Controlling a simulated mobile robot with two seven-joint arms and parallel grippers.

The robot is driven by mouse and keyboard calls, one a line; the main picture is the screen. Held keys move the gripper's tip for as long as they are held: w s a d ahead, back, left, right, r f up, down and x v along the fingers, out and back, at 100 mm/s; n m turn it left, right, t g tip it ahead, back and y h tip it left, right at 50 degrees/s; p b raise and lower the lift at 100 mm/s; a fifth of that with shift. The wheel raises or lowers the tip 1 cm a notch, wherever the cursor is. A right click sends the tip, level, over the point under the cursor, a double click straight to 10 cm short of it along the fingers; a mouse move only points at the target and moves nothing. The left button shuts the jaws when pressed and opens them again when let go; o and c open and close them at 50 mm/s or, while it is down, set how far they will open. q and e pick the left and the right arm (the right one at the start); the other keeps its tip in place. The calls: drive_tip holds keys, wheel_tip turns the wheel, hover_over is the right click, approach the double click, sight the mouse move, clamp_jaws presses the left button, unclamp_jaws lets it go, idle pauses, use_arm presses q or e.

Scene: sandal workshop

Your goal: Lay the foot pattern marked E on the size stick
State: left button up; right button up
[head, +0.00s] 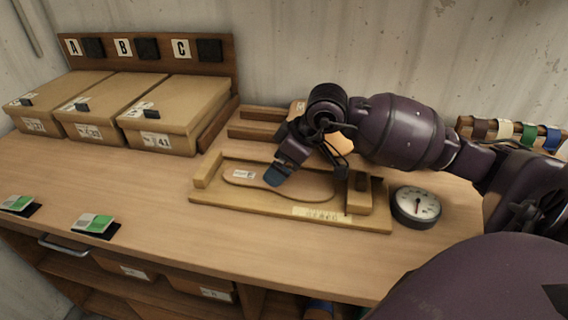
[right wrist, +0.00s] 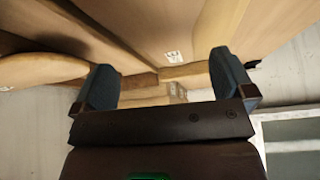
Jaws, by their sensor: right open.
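A tan, sole-shaped foot pattern (head: 312,188) lies flat on the size stick (head: 260,205), a wooden board with an end block at the left and a sliding block (head: 359,192) at the right. A small white label shows on the pattern, but its letter is too small to read. My right gripper (head: 282,170) is over the middle of this pattern. In the right wrist view its two blue fingers (right wrist: 167,80) are wide apart with nothing between them. In the head view the gripper covers part of the pattern. My left gripper is not in view.
A round dial gauge (head: 416,206) stands right of the size stick. Behind it is a wooden rack (head: 262,114) with another labelled tan piece (head: 297,107). Three cardboard boxes (head: 160,112) stand at the left under letters A, B, C.

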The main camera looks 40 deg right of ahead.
drive_tip(key=p+v, duration=0.1)
drive_tip(key=v, duration=1)
drive_tip(key=shift+s+d+r, duration=0.1)
